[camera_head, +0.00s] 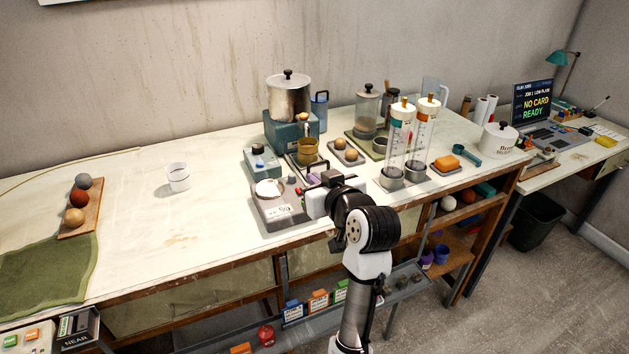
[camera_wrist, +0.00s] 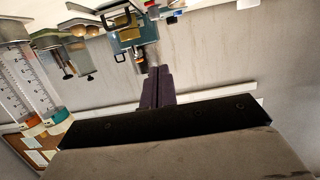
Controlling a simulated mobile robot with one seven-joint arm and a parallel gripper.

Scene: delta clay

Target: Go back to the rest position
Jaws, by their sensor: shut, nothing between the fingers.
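My gripper (camera_wrist: 157,72) shows in the wrist view with its two dark fingers together and nothing between them. In the head view my arm reaches up from the bottom middle to the front of the workbench (camera_head: 140,200). Its wrist end is above the bench by the scale (camera_head: 275,214), and the fingertips are hard to make out there. The wrist view is upside down and shows the teal burner unit (camera_wrist: 128,42) near the fingertips in the picture. I cannot tell the distance between them.
A metal pot (camera_head: 288,98) stands on the teal unit. Two tall graduated cylinders (camera_head: 396,150) stand right of my arm. A white cup (camera_head: 178,177), a board with balls (camera_head: 91,222) and a green cloth (camera_head: 45,272) are left.

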